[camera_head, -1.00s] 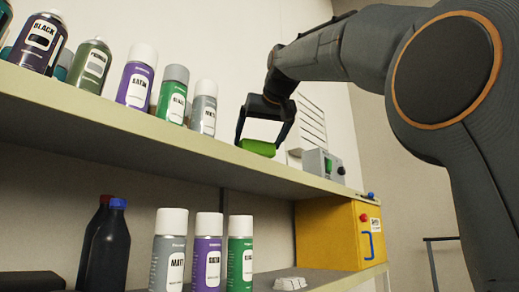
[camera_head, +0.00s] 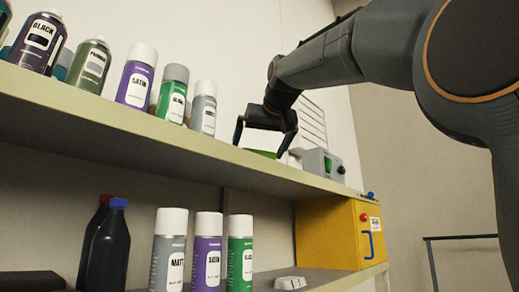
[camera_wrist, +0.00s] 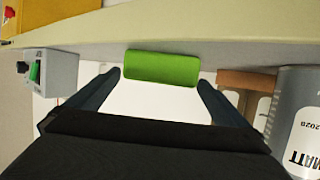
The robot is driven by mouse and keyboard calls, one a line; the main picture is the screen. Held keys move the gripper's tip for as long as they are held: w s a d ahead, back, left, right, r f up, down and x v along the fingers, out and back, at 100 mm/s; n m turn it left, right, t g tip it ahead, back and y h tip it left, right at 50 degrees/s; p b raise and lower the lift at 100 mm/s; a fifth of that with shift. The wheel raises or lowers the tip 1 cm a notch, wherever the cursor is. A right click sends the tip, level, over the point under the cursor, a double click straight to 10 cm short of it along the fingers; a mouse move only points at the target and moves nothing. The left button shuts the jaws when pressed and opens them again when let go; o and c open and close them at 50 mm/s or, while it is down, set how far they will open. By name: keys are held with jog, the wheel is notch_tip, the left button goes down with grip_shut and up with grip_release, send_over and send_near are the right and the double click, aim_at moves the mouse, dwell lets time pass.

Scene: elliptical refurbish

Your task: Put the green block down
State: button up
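The green block (camera_head: 263,153) rests on the upper shelf (camera_head: 150,140), partly hidden by the shelf's front edge in the head view. In the wrist view the green block (camera_wrist: 161,68) lies just past my fingertips, with a narrow gap on each side. My gripper (camera_head: 262,142) is open above and around the block's place. In the wrist view my gripper's two fingers (camera_wrist: 160,80) are spread apart and hold nothing.
A grey spray can (camera_head: 203,113) stands left of my gripper, with several more cans further left. A grey device with a green switch (camera_head: 322,163) stands close on the right. The lower shelf holds cans, dark bottles and a yellow box (camera_head: 335,232).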

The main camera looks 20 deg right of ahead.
jog(key=shift+r, duration=0.1)
jog(key=shift+s+r, duration=0.1)
jog(key=shift+s, duration=0.1)
jog(key=b+v, duration=0.4)
jog(key=v, duration=0.7)
jog(key=shift+s, duration=0.3)
jog(key=shift+d+r, duration=0.1)
